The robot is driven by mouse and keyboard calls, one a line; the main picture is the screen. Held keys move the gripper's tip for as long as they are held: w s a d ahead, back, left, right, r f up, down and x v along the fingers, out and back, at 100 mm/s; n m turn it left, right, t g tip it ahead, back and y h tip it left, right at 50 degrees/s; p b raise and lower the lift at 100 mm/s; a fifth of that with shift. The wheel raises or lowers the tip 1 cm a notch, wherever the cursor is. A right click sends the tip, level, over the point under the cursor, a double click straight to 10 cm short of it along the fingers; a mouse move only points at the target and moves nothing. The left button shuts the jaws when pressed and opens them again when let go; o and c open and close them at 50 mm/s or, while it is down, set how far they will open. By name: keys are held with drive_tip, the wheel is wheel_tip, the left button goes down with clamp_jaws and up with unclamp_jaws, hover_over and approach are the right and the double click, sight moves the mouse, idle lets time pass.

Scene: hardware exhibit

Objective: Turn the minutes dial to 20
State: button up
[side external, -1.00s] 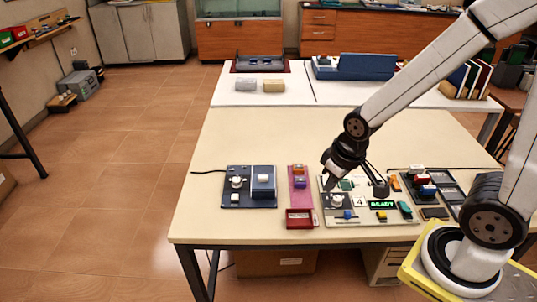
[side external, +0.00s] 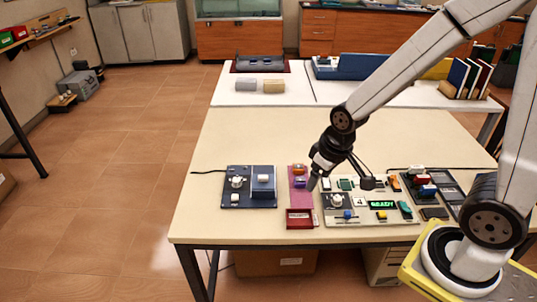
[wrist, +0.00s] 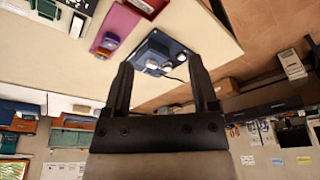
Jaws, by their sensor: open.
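Two panels carry pale round dials, and no label is readable to tell which is the minutes dial. One dial (side external: 237,182) is on the dark blue panel (side external: 225,200) at the left. The other dial (side external: 337,201) is on the beige panel (side external: 371,218) with a green lit display (side external: 382,205). My gripper (side external: 311,186) is near the right side of the pink strip, left of the beige panel's dial. In the wrist view my gripper (wrist: 160,62) is open and empty, with the blue panel (wrist: 157,48) beyond its fingers. Dial settings are too small to read.
The pink strip (side external: 299,200) holds orange and purple pieces, with a red box (side external: 299,219) at its front. A dark tray (side external: 448,185) stands right of the beige panel. The table (side external: 240,140) is clear behind the panels.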

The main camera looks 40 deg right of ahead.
drive_tip(key=w+f+n, duration=0.2)
drive_tip(key=w+f, duration=0.2)
drive_tip(key=w, duration=1.1)
drive_tip(key=n+t+y, duration=0.1)
drive_tip(key=n+y, duration=0.1)
approach(237, 180)
drive_tip(key=shift+a+f, duration=0.15)
drive_tip(key=shift+f, duration=0.35)
drive_tip(key=shift+w+f, duration=0.1)
drive_tip(key=shift+f, duration=0.05)
drive_tip(key=shift+x, duration=3.7)
drive_tip(key=shift+w, duration=0.1)
clamp_jaws()
